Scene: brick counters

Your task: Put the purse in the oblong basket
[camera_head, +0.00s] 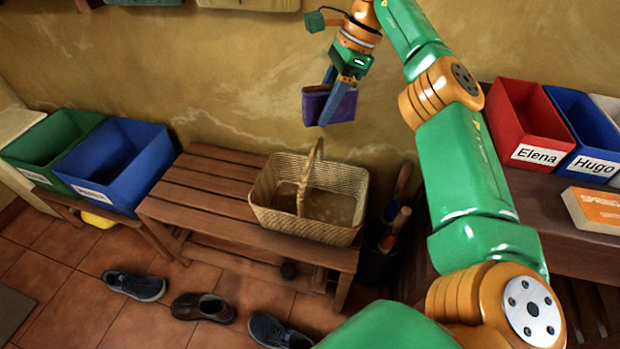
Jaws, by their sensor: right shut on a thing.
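The purple purse (315,105) hangs in the air between the fingers of my right gripper (338,100), which is shut on it. The purse is above and slightly beyond the oblong wicker basket (265,212), apart from it. The basket stands on the right part of a slatted wooden bench (205,185) and has an upright handle. No object shows inside the part of the basket that I can see. My left gripper is not in view.
Green and blue bins (120,165) stand at the left, and red and blue labelled bins (530,125) at the right. An orange box (595,208) lies on the right bench. Several shoes (205,307) lie on the tiled floor. A dark bucket (378,265) stands right of the slatted bench.

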